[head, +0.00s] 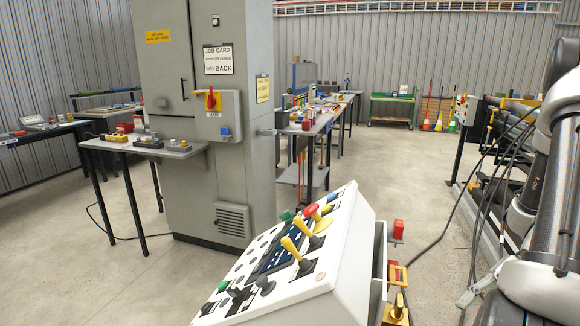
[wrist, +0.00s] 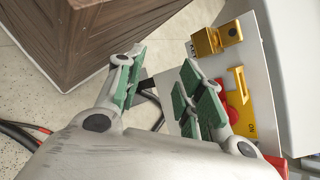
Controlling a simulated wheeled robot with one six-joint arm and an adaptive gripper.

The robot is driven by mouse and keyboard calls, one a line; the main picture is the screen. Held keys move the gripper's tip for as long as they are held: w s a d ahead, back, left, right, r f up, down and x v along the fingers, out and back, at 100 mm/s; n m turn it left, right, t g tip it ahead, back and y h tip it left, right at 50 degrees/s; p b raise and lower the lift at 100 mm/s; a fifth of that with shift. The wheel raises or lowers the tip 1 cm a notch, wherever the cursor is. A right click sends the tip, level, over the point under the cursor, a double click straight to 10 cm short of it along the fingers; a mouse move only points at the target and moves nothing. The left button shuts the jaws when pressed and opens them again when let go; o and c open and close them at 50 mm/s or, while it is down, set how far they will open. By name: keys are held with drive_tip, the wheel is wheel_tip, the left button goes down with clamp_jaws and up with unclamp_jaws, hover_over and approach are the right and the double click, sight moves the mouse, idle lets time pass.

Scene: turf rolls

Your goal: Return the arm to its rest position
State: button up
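My gripper (wrist: 163,68) shows in the wrist view with its green-padded fingers apart and nothing between them. Its right finger is in front of a light plate (wrist: 262,75) and overlaps it in the picture; I cannot tell whether they touch. The plate carries a brass block (wrist: 218,38), a yellow bracket (wrist: 240,90) and a red part partly hidden behind the finger.
A white control console (head: 340,250) with levers stands in front; yellow and red fittings (head: 397,275) are on its right side. A grey cabinet (head: 225,130) stands behind. Open floor (head: 400,165) lies beyond.

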drive_tip(key=a+r+n+t+h, duration=0.3)
drive_tip(key=a+r+n+h, duration=0.1)
drive_tip(key=r, duration=0.8)
drive_tip(key=a+r+n+t+h, duration=0.3)
drive_tip(key=a+r+n+h, duration=0.1)
drive_tip(key=r, duration=0.9)
drive_tip(key=n+h, duration=0.1)
drive_tip(key=h, duration=0.1)
drive_tip(key=shift+s+t+h, duration=0.3)
drive_tip(key=shift+s+h, duration=0.1)
